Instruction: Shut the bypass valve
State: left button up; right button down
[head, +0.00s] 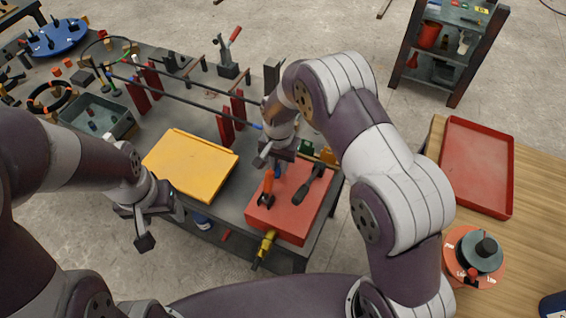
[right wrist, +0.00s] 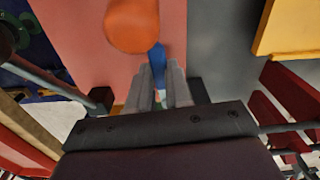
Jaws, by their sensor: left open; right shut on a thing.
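A red panel (head: 289,218) lies on the bench with an orange-handled lever (head: 268,186) and a black-handled lever (head: 312,184) on it. A blue handle (head: 277,171) stands at the panel's back left, by the orange lever. My right gripper (head: 274,158) is shut on the blue handle; in the right wrist view the handle (right wrist: 157,57) runs between the grey fingers and the orange knob (right wrist: 131,25) is just beyond. No label shows which is the bypass valve. My left gripper (head: 161,224) is open and empty, in front of the bench, left of the panel.
A yellow panel (head: 190,164) lies left of the red one. Dark rails with red posts (head: 226,126) run behind it. A yellow tool (head: 264,246) sticks out at the bench's front. A grey bin (head: 97,116) stands left; a wooden table with a red tray (head: 477,166) stands right.

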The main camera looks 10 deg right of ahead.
aim_at(278, 168)
jog(key=shift+w+a+m, duration=0.15)
jog(key=shift+a+m, duration=0.05)
jog(key=shift+m, duration=0.3)
jog(key=c, duration=1)
grip_release()
jog(key=shift+c, duration=0.2)
notch_tip(278, 168, up, 13)
jog(key=b, duration=0.2)
jog(key=shift+f, duration=0.15)
jog(key=s+d+n, duration=0.3)
jog(key=s+d, duration=0.2)
jog(key=s, duration=0.4)
jog(key=s+d+n+t, duration=0.1)
jog(key=s+d+n, duration=0.3)
jog(key=s, duration=0.5)
jog(key=shift+d+f, duration=0.3)
jog(key=shift+d, duration=0.7)
